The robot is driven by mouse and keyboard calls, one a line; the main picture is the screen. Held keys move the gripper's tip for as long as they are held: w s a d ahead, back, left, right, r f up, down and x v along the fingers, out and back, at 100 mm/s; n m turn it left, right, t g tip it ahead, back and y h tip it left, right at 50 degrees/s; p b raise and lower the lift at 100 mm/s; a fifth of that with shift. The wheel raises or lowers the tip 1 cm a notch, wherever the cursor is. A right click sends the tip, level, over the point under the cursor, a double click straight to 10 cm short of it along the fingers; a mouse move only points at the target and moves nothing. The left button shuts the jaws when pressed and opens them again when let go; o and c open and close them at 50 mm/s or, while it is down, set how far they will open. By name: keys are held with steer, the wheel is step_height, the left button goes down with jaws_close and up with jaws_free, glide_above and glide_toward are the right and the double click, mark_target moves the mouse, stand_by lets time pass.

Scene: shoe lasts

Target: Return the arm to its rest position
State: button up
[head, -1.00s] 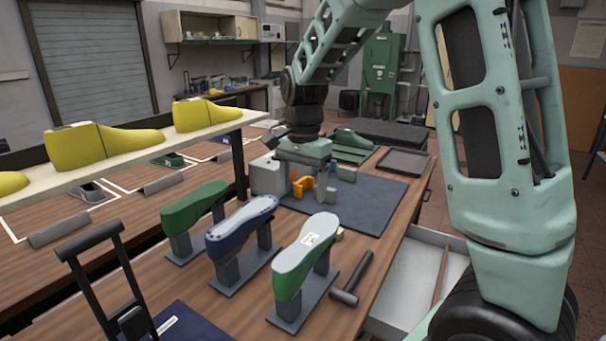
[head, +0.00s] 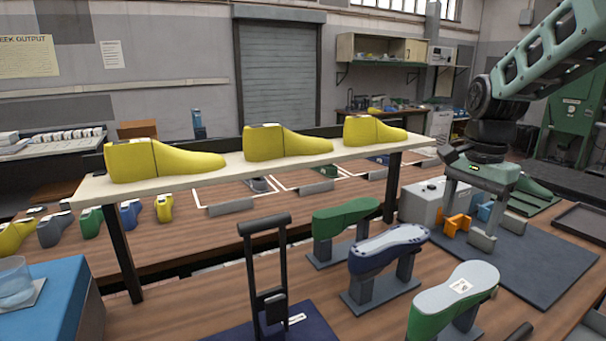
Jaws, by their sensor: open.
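My arm reaches in from the upper right of the head view. My gripper (head: 481,222) hangs at its end, pointing down over the dark grey mat (head: 550,265) on the bench's right side. It is open. An orange piece (head: 457,224) and a blue piece (head: 484,211) show at or behind its fingers; I cannot tell whether they touch. A grey block (head: 420,202) stands just left of the gripper.
Green (head: 345,217), blue (head: 388,247) and green-and-white (head: 455,300) shoe lasts stand on supports in front of the mat. A raised shelf (head: 235,172) carries yellow lasts. A black upright frame (head: 251,275) stands at the front.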

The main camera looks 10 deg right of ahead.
steer(key=s+a+f+n+b, duration=0.1)
steer(key=s+a+f+n, duration=0.2)
steer(key=s+a+n, duration=0.45)
steer(key=s+a+f+n+b, duration=0.1)
steer(key=s+a+f+n, duration=0.25)
steer(key=a, duration=0.65)
steer(key=s+a+f+n, duration=0.2)
steer(key=s+a+n, duration=0.1)
steer(key=s+n, duration=0.2)
steer(key=s+a+f+n, duration=0.2)
steer(key=s+n, duration=0.3)
steer(key=s, duration=0.3)
steer(key=shift+a+b, duration=0.4)
steer(key=shift+a, duration=0.1)
